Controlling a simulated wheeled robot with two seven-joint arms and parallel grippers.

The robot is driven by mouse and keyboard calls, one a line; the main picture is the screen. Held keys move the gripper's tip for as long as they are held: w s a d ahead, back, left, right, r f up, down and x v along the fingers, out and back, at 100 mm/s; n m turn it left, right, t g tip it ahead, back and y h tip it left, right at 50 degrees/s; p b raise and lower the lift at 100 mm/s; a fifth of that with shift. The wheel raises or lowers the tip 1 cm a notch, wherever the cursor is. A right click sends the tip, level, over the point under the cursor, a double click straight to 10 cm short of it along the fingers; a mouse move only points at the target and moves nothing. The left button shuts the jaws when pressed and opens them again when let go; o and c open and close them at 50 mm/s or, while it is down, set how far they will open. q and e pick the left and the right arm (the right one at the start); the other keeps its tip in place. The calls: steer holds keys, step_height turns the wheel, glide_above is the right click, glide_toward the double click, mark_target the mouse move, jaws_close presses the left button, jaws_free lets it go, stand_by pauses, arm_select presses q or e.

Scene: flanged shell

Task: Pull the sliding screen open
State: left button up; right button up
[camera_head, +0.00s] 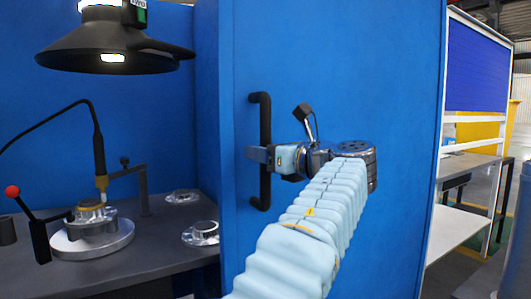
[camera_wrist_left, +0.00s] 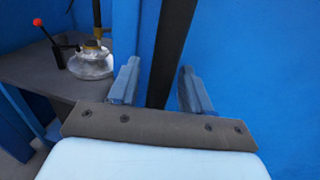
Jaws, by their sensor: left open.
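The sliding screen (camera_head: 400,90) is a large blue panel in the middle of the head view. It covers the right part of the booth and leaves the left part uncovered. Its black vertical bar handle (camera_head: 265,185) is near the panel's left edge. My left gripper (camera_head: 258,154) is at the middle of the handle. In the left wrist view the handle (camera_wrist_left: 172,50) passes between the two open fingers (camera_wrist_left: 160,90), with gaps showing on both sides. The fingers do not appear closed on it. My right gripper is not in view.
A grey worktable (camera_head: 150,235) in the booth holds a round metal fixture (camera_head: 93,235), a red-knobbed lever (camera_head: 13,191) and two clear flanged parts (camera_head: 201,233). A black lamp (camera_head: 112,57) hangs above. A shelf rack (camera_head: 470,160) stands beyond the panel's right edge.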

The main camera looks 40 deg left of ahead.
arm_select(q)
steer(key=s+d, duration=0.2)
steer(key=d, duration=1.1)
steer(key=shift+s+d, duration=0.25)
steer(key=shift+s, duration=0.1)
steer(key=shift+f, duration=0.1)
